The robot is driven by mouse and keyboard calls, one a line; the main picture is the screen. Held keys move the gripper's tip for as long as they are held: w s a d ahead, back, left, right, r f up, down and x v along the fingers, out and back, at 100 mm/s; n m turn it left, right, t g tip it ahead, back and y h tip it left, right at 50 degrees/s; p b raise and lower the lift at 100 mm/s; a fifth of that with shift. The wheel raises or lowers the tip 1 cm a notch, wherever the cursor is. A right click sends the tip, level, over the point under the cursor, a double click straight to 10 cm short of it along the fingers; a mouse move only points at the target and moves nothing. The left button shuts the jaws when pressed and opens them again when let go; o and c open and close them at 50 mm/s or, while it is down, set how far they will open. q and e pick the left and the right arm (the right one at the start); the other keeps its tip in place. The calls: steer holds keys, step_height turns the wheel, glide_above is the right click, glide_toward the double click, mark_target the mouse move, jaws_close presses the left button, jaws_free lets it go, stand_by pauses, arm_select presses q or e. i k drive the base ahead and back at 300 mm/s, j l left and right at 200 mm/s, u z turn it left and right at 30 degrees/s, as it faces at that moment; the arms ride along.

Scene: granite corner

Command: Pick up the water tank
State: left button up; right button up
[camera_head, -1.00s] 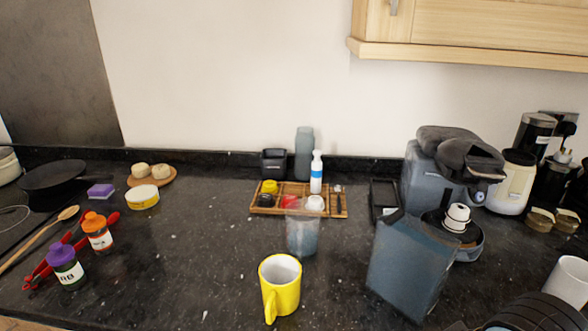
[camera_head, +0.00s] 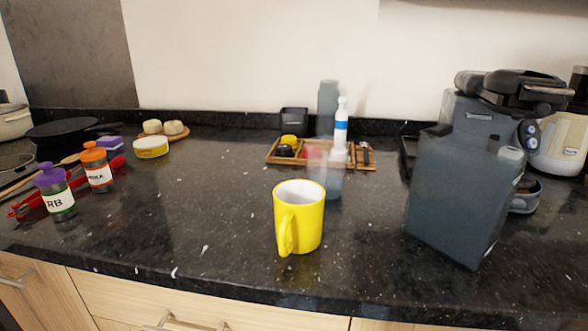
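The water tank (camera_head: 455,200) is a dark blue-grey, see-through box. It stands upright on the black granite counter at the right, near the front edge. It stands in front of the coffee machine (camera_head: 470,112) and hides the machine's lower part. Neither of my grippers shows in the head view, so nothing is seen touching the tank.
A yellow mug (camera_head: 300,222) stands left of the tank, with a clear cup (camera_head: 331,182) behind it. A wooden tray (camera_head: 361,164) with small items lies farther back. Spice jars (camera_head: 98,168) stand at the left. The counter (camera_head: 200,215) is clear left of the mug.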

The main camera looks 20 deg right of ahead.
mark_target(464, 186)
steer(key=z, duration=1.35)
